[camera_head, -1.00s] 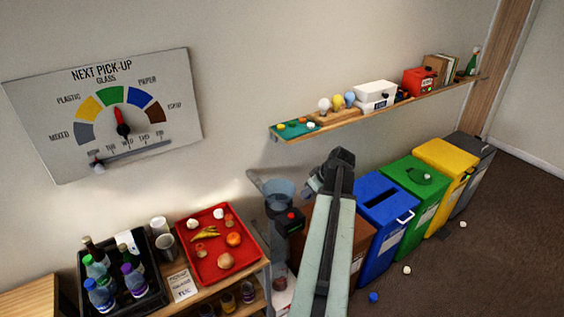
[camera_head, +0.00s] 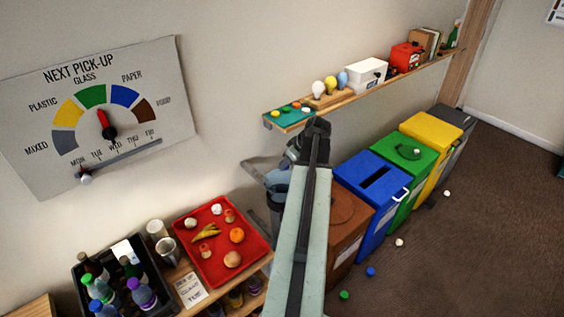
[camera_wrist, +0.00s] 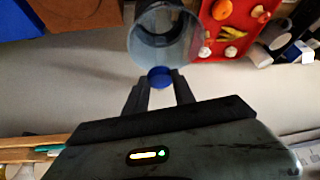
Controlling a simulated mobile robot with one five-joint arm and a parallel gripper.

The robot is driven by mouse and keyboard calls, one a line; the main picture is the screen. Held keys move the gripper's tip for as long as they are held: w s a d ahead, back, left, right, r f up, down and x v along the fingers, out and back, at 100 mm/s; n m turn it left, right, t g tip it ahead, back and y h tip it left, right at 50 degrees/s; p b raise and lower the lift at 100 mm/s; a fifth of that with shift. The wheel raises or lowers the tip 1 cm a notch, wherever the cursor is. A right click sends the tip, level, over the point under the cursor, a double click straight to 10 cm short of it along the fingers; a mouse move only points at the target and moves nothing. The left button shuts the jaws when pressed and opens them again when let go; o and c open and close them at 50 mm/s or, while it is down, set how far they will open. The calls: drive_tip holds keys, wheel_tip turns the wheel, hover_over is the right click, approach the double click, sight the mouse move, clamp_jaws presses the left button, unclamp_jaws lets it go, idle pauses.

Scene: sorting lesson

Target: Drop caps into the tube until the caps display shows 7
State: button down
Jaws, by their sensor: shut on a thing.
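My gripper (camera_wrist: 161,84) is shut on a blue cap (camera_wrist: 160,76), which shows between the fingertips in the wrist view. The clear tube (camera_wrist: 165,38) has its round open mouth right beyond the cap in that view. The cap overlaps the tube's near rim in the picture; I cannot tell whether they touch. In the head view the tube (camera_head: 277,178) stands beside the brown bin, partly behind my arm. My gripper's fingertips and the cap cannot be made out there. The caps display cannot be read in either view.
A green tray (camera_head: 290,119) with several caps lies on the wall shelf's left end. A red tray (camera_head: 220,271) of food and a black crate (camera_head: 120,300) of bottles stand at lower left. Bins line the wall, including a blue one (camera_head: 374,208). Loose caps lie on the floor.

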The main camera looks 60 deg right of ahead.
drive_tip(key=f+b, duration=0.1)
drive_tip(key=f, duration=0.1)
drive_tip(key=f+b, duration=0.3)
drive_tip(key=b, duration=0.1)
drive_tip(key=shift+w+f, duration=0.25)
drive_tip(key=shift+f, duration=0.15)
drive_tip(key=c, duration=1)
unclamp_jaws()
drive_tip(key=shift+o, duration=0.2)
drive_tip(key=p+v, duration=0.6)
drive_tip(key=v, duration=0.1)
drive_tip(key=shift+s+r, duration=0.2)
drive_tip(key=shift+r, duration=0.15)
drive_tip(key=shift+a, duration=0.1)
